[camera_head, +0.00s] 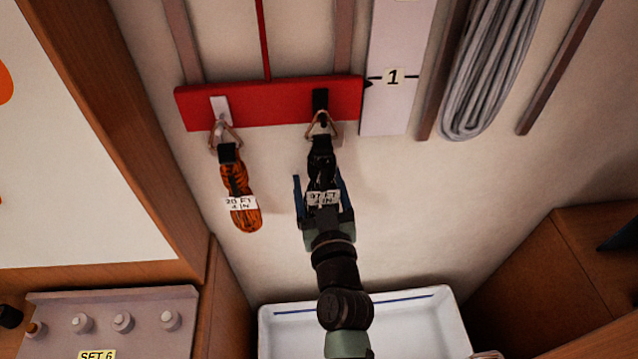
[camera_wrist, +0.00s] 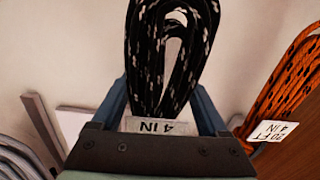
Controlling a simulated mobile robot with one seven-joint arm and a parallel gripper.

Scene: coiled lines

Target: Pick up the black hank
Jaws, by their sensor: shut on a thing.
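The black hank (camera_head: 322,165) hangs by a tan loop from the black hook (camera_head: 320,100) on a red board. It bears a white label reading "37 FT 4 IN", as far as I can read it. My gripper (camera_head: 322,188) reaches up from below with its blue fingers on either side of the hank, shut on it near the label. In the wrist view, the black hank (camera_wrist: 165,55) with pale flecks rises between the fingers (camera_wrist: 160,100), and part of its label shows at the gripper's palm. The hank's loop still sits at the hook.
An orange hank (camera_head: 240,195) labelled "20 FT 4 IN" hangs from a white hook just left. The red board (camera_head: 270,104) is on the wall. A grey coiled line (camera_head: 488,70) hangs at upper right. A white tray (camera_head: 440,325) lies below, and a pegged panel (camera_head: 60,325) stands lower left.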

